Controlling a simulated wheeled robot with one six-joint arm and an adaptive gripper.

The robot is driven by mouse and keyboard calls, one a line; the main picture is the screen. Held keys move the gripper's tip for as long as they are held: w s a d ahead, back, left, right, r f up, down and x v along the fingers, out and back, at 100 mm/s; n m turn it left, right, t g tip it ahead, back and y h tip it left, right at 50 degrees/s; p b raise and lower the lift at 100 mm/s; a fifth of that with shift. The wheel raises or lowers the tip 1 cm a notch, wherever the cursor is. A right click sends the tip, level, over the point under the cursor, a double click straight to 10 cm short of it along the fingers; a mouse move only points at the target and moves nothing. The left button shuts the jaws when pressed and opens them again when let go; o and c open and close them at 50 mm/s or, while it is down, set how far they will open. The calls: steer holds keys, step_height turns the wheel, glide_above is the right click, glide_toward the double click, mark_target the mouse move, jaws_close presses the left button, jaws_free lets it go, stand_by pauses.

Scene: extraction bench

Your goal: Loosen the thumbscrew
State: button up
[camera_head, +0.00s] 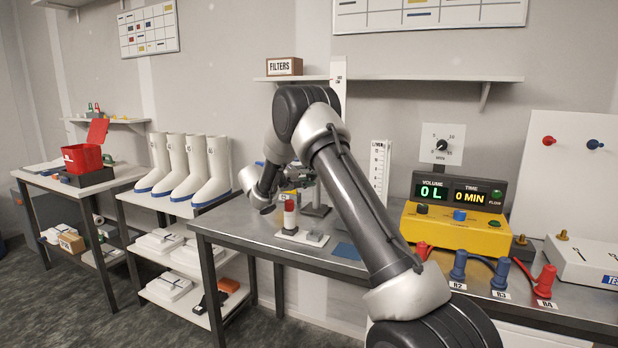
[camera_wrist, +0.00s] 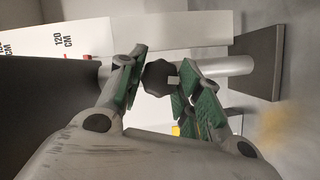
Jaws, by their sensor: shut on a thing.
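The thumbscrew (camera_wrist: 157,77) is a dark, lobed knob in the middle of the wrist view. The green-padded fingers of my gripper (camera_wrist: 163,84) stand on either side of it and are shut on it. A pale grey cylindrical rod (camera_wrist: 228,66) shows behind the right finger and ends at a dark flat plate (camera_wrist: 262,62). In the head view my gripper (camera_head: 298,172) is at the stand on the metal bench (camera_head: 235,228). The thumbscrew is too small and too covered by the arm to make out there.
A small base with a red-and-white cylinder (camera_head: 290,214) stands below my gripper. A ruled white scale (camera_head: 379,168) stands behind the arm. The yellow control box (camera_head: 455,232), reading 0 L and 0 MIN, is to the right, with red and blue connectors (camera_head: 459,266) in front.

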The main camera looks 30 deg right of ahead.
steer(key=shift+f+n+h, duration=0.1)
steer(key=shift+n+h, duration=0.4)
steer(key=shift+n, duration=0.4)
steer(key=o, duration=1)
steer(key=shift+a, duration=0.1)
steer(key=v, duration=1.2)
steer(key=shift+a, duration=0.1)
